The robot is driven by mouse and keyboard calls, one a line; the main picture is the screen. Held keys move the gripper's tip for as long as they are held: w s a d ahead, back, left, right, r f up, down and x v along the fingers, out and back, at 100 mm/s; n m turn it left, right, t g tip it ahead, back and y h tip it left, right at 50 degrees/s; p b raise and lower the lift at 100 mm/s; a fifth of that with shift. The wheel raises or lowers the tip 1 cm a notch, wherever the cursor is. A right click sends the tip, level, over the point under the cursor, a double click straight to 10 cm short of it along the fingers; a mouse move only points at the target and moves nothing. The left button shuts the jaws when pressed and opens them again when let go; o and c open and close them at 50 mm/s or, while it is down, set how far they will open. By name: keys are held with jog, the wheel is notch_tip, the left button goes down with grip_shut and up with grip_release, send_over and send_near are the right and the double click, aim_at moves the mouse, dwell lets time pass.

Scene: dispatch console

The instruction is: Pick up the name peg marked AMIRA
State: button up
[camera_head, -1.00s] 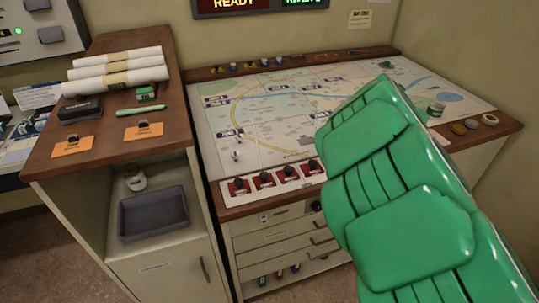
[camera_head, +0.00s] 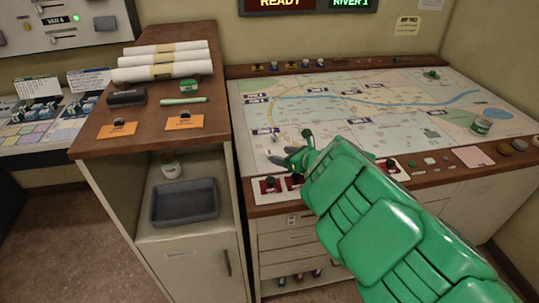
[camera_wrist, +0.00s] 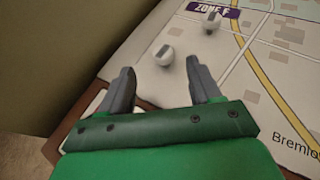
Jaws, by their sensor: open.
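My gripper (camera_head: 293,148) is open and empty over the front left part of the map table, above the row of red blocks with black knobs. In the wrist view its two grey fingers (camera_wrist: 160,68) are spread apart. A small white piece with a dark mark (camera_wrist: 163,55) stands on the map just beyond the gap between the fingertips. A second white piece (camera_wrist: 212,22) stands farther off, by the ZONE F label. I cannot read the name AMIRA on any piece, so I cannot tell which is that peg.
The map table (camera_head: 400,105) has several small pegs along its back ledge. A wooden-topped cabinet (camera_head: 160,85) at left holds rolled papers (camera_head: 165,68) and orange cards (camera_head: 185,121). A grey tray (camera_head: 184,202) sits in its niche.

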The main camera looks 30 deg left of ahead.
aim_at(270, 152)
jog(key=shift+w+x, duration=0.1)
jog(key=shift+x, duration=2.35)
jog(key=shift+w+x, duration=0.15)
jog(key=shift+x, duration=2.3)
jog(key=shift+d+f, duration=0.1)
jog(key=shift+f, duration=0.1)
jog(key=shift+c, duration=0.2)
jog(key=c, duration=1)
jog(key=shift+r, duration=0.1)
jog(key=shift+r, duration=1.5)
jog(key=shift+s+d+r, duration=0.3)
jog(key=shift+r, duration=0.2)
jog(key=shift+s+d+r, duration=0.25)
jog(key=shift+s+r, duration=0.05)
jog(key=shift+r, duration=0.2)
jog(key=shift+s+d+r, duration=2)
jog(key=shift+s+d, duration=0.2)
jog(key=shift+s+d+r, duration=1.95)
jog(key=shift+s+d, duration=0.2)
jog(key=shift+s, duration=0.05)
